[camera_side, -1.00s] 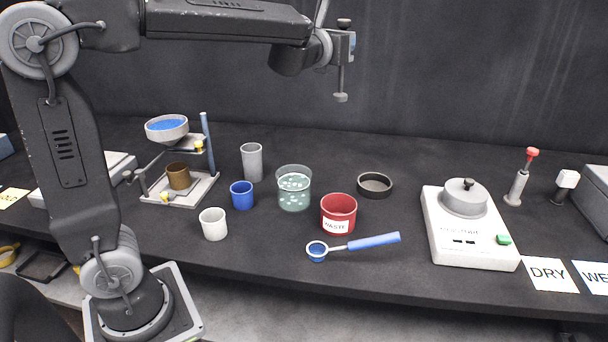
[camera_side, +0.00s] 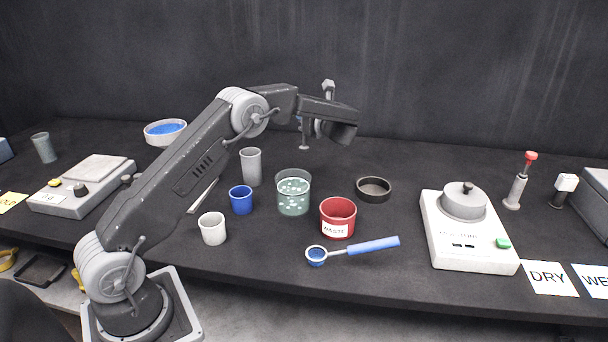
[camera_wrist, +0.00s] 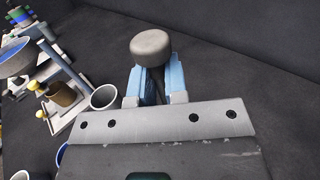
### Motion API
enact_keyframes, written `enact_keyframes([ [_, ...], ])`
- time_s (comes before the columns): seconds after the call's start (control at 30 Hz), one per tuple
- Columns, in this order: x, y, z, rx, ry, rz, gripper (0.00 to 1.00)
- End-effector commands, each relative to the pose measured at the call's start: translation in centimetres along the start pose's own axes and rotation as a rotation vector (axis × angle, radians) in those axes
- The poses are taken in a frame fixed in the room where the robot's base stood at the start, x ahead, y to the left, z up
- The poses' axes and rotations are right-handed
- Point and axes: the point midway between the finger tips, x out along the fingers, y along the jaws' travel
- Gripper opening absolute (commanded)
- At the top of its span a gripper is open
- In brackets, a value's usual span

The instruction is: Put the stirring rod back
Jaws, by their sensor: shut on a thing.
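My gripper (camera_wrist: 156,88) is shut on the stirring rod, whose rounded grey-brown knob (camera_wrist: 151,46) stands up above the pale blue fingers in the wrist view. In the side view the rod's thin stem ends below in a small grey disc (camera_side: 304,147). The disc hangs in the air, higher in the picture than the rim of the clear beaker (camera_side: 293,196) of greenish liquid with white specks. My wrist hides part of the fingers there. A tall grey cup (camera_side: 251,167) stands left of the beaker; it appears empty.
A red WASTE cup (camera_side: 338,220), a dark ring dish (camera_side: 374,188), a blue cup (camera_side: 241,200) and a white cup (camera_side: 212,228) surround the beaker. A blue-handled scoop (camera_side: 372,245) lies in front. A white balance (camera_side: 470,240) stands right.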

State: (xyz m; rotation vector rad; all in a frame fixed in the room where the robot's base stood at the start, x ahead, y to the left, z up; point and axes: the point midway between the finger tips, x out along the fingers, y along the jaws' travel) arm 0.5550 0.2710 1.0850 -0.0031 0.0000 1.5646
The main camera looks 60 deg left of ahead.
Motion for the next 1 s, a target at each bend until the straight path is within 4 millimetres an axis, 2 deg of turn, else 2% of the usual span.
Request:
enact_keyframes([
  [0.23, 0.1, 0.1, -4.6, 0.004, -0.001, 0.010, 0.00],
  [0.53, 0.1, 0.1, -7.3, 0.002, -0.001, 0.008, 0.00],
  [0.7, 0.1, 0.1, -9.7, 0.003, -0.001, 0.008, 0.00],
  [1.0, 0.1, 0.1, -10.0, 0.000, -0.001, 0.007, 0.00],
])
